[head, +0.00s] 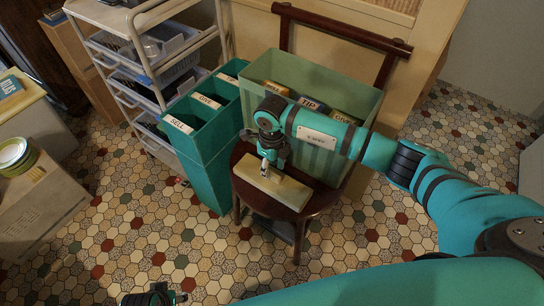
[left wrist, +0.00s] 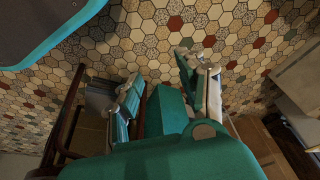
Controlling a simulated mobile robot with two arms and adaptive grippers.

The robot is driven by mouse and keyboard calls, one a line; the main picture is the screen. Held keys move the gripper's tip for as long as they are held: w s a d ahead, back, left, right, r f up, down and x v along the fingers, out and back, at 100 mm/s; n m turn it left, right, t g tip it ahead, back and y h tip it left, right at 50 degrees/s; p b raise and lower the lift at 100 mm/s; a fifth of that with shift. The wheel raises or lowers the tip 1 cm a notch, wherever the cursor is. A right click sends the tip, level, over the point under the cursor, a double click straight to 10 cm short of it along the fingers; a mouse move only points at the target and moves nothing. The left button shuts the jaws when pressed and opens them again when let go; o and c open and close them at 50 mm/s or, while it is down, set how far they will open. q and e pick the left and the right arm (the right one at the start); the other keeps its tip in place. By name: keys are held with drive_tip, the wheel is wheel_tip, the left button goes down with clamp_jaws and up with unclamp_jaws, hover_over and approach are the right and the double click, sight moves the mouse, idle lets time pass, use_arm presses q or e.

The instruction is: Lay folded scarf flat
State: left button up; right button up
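A cream-coloured folded cloth, apparently the scarf (head: 285,190), lies on the front of the dark red-brown chair seat (head: 305,207). My left gripper (head: 155,297) shows only at the bottom edge of the head view.
A pale green ribbed box (head: 318,160) with labelled dividers stands on the chair behind the scarf. A teal compartment bin (head: 208,160) labelled SELL and GIVE stands left of the chair. A white trolley (head: 130,85) is behind it. A cardboard box (head: 45,215) is at far left. Tiled floor in front is clear.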

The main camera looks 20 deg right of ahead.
drive_tip(key=shift+r+p, duration=0.75)
drive_tip(key=shift+r, duration=0.35)
use_arm(q)
drive_tip(key=s+f+p, duration=0.1)
drive_tip(key=s+f, duration=0.2)
drive_tip(key=f, duration=0.6)
drive_tip(key=shift+s+a+g, duration=0.15)
drive_tip(key=shift+a+g, duration=0.05)
drive_tip(key=shift+g, duration=0.1)
use_arm(e)
drive_tip(key=shift+r, duration=0.75)
wheel_tip(320, 180, up, 12)
